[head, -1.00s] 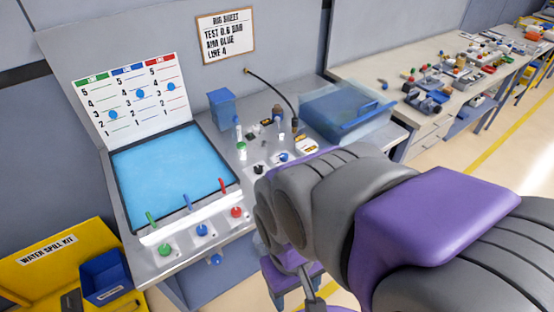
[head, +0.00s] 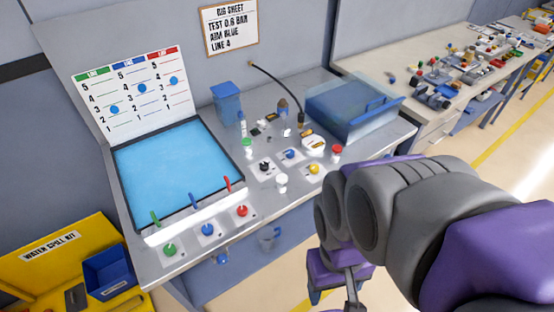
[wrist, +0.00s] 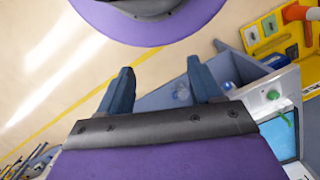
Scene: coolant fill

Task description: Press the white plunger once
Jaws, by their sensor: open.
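The white plunger (head: 282,180) stands upright near the front edge of the grey bench, in front of the black, blue and yellow knobs. Nothing touches it. My gripper (wrist: 162,85) is open and empty in the wrist view, its two dark blue fingers spread over the floor beside the bench. In the head view my gripper hangs below and to the right of the plunger, off the bench front, and its fingertips are mostly hidden. I cannot make out the plunger in the wrist view.
Green (head: 169,249), blue (head: 208,230) and red (head: 242,211) knobs line the bench front to the left. A black knob (head: 265,167), blue knob (head: 290,154) and yellow knob (head: 314,169) stand close behind the plunger. A blue tray (head: 350,112) sits at the back right.

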